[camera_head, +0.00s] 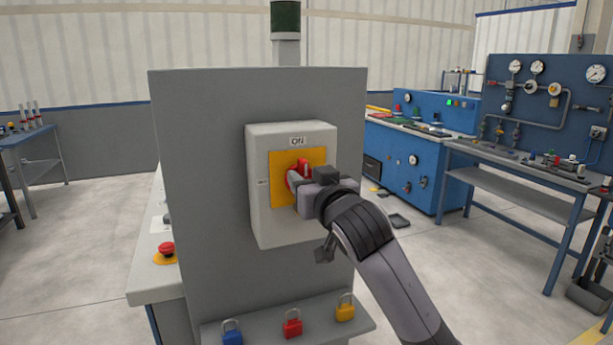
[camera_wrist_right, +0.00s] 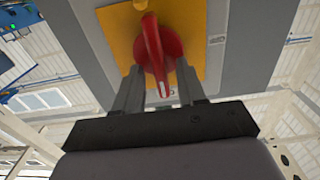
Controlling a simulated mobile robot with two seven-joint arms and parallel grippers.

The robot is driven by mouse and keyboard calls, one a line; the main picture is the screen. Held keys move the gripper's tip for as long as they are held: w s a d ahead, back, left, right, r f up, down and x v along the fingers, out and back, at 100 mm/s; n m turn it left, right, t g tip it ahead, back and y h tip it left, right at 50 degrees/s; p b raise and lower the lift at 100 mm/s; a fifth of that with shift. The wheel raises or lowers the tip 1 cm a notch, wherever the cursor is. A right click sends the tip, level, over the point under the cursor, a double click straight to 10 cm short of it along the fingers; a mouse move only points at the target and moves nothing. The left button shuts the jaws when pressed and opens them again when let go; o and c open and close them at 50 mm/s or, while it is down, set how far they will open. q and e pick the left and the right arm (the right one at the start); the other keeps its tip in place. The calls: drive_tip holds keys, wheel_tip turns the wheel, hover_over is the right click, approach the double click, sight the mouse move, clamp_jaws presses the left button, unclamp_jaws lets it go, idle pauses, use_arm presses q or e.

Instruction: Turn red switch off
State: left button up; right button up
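The red switch (camera_head: 303,166) is a rotary handle on a yellow plate (camera_head: 284,189), on the front of a light grey box (camera_head: 262,215). A label above the plate reads ON, and the visible part of the handle is on that side. In the right wrist view the red handle (camera_wrist_right: 153,45) lies between the two fingers of my right gripper (camera_wrist_right: 159,68). The fingers are apart, with gaps beside the handle. In the head view my right gripper (camera_head: 293,187) covers part of the handle. My left gripper is not in view.
The box is mounted on a grey panel (camera_head: 205,180). Blue, red and yellow padlocks (camera_head: 292,325) stand on a ledge below. A red emergency button (camera_head: 167,249) is at the left. A blue gauge bench (camera_head: 540,100) stands at the right. Open floor lies between.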

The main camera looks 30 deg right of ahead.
drive_tip(key=shift+w, duration=0.25)
clamp_jaws()
